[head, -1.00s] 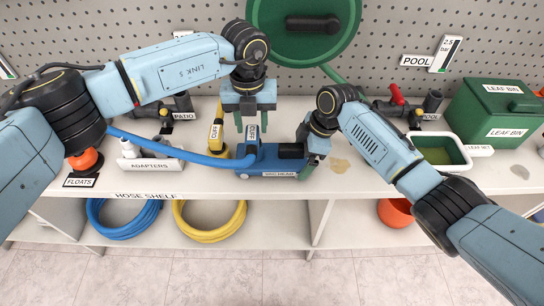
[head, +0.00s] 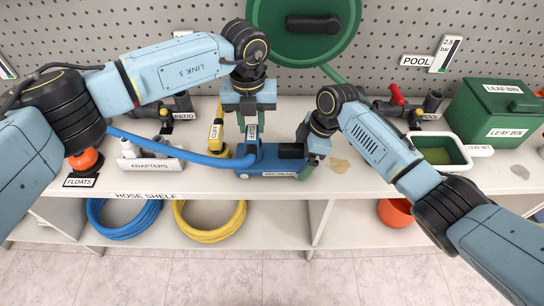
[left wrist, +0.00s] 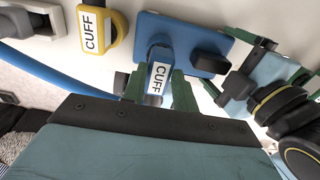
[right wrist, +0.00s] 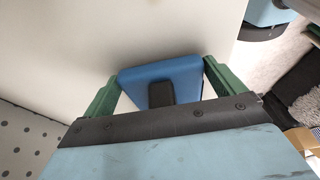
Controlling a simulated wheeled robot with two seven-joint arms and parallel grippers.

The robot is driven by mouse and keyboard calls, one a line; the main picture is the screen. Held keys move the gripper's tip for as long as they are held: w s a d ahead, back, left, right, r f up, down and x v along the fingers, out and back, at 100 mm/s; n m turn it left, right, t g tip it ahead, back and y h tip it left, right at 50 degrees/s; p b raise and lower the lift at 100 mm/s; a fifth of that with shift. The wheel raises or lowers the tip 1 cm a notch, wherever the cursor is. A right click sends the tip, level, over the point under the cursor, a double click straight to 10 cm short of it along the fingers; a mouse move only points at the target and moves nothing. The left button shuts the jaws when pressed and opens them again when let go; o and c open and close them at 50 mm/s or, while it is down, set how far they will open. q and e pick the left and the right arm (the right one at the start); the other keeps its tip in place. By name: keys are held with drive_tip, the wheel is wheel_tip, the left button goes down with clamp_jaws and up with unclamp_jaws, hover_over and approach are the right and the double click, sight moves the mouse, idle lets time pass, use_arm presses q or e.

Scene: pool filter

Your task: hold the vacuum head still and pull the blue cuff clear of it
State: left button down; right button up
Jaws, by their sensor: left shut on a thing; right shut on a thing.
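The blue vacuum head (head: 278,163), with a dark block on top, sits on the shelf. The blue cuff (head: 252,134), with a white CUFF label, stands at its left end; in the left wrist view the cuff (left wrist: 158,70) meets the vacuum head (left wrist: 190,38), with no clear gap. My left gripper (head: 251,118) comes from above with its green fingers on both sides of the cuff, shut on it. My right gripper (head: 307,168) is shut on the right end of the vacuum head; the right wrist view shows the vacuum head (right wrist: 150,75) between its fingers.
A blue hose (head: 180,153) runs left from the cuff. A yellow cuff (head: 216,132) stands just left of my left gripper. An adapters box (head: 150,160), floats (head: 86,160), a leaf net tray (head: 440,152) and a green leaf bin (head: 497,112) line the shelf.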

use_arm(q)
drive_tip(key=shift+r, duration=0.25)
drive_tip(key=shift+r, duration=0.35)
drive_tip(key=shift+r, duration=0.15)
drive_tip(key=shift+r, duration=3)
use_arm(e)
drive_tip(key=o, duration=0.7)
drive_tip(key=shift+r, duration=0.15)
